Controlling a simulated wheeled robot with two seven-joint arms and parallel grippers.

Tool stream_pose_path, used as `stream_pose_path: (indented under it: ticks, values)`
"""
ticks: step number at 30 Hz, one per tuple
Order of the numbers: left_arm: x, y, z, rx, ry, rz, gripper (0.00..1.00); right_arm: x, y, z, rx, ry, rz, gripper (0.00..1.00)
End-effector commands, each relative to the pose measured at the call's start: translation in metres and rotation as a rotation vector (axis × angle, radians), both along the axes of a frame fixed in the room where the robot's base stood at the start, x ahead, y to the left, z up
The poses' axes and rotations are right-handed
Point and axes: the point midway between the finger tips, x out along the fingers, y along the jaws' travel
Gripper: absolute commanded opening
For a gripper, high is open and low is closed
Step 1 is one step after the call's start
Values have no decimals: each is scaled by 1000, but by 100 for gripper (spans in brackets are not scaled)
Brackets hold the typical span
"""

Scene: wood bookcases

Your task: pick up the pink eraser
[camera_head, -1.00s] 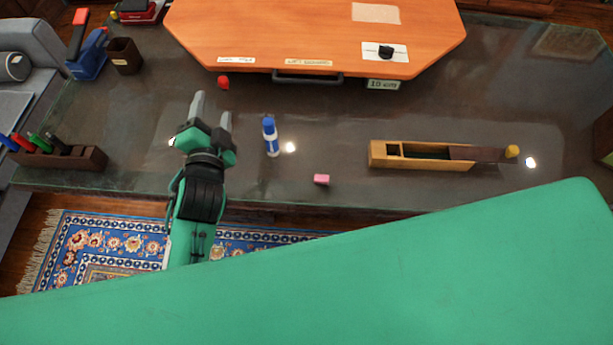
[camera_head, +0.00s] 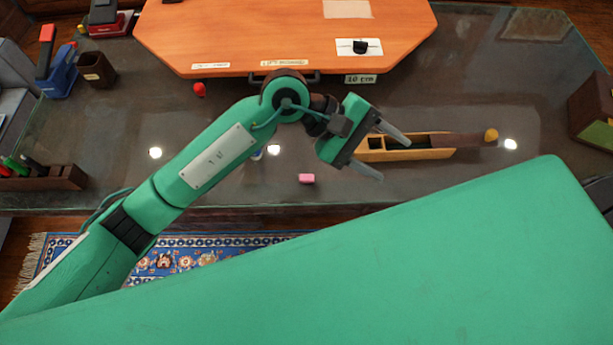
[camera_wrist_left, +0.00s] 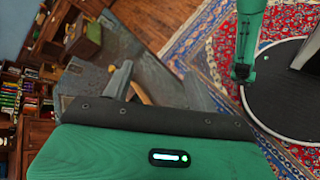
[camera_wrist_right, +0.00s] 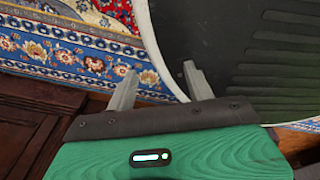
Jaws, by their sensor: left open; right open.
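The pink eraser (camera_head: 306,178) lies on the dark desk top (camera_head: 240,185) near its front edge in the head view. My left gripper (camera_head: 388,155) is open and empty, above the desk to the right of the eraser and higher in the picture. Its fingers point right, toward the wooden pencil box. The left wrist view shows its two fingers (camera_wrist_left: 158,88) apart. My right gripper is outside the head view; in the right wrist view its fingers (camera_wrist_right: 160,85) are open and empty over the rug and a dark round base. The eraser does not show in either wrist view.
The wooden box (camera_head: 410,147) stands right of the eraser, partly behind my left gripper. A blue glue stick (camera_head: 257,154) is mostly hidden by my left arm. An orange board (camera_head: 290,30) stands at the back. A pen holder (camera_head: 50,178) is at the left. Desk around the eraser is clear.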

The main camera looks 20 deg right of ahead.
Motion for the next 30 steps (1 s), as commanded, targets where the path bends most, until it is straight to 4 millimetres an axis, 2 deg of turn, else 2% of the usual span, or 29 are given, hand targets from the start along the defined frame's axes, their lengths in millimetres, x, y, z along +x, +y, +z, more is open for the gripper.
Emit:
stream_pose_path:
  ticks: [1,3,6,9,12,17,21,30]
  values:
    - [9,7,-18,92,-136,-62,58,-3,0,0,-1,3,0,53]
    - [23,22,-42,224,-311,-151,58,-6,-1,0,-1,6,1,53]
    - [51,47,-64,407,-515,-263,58,-6,-3,0,-3,7,2,53]
    - [76,71,-73,561,-657,-347,58,-4,-5,0,-6,4,2,53]
    - [94,87,-75,668,-738,-400,58,0,-8,0,-10,-1,4,53]
    - [103,97,-80,731,-779,-433,58,9,-12,3,-13,-11,6,53]
    - [103,97,-101,732,-774,-433,58,13,-13,7,-13,-18,4,53]
    - [103,97,-151,729,-775,-430,58,-15,-5,8,-4,9,4,53]
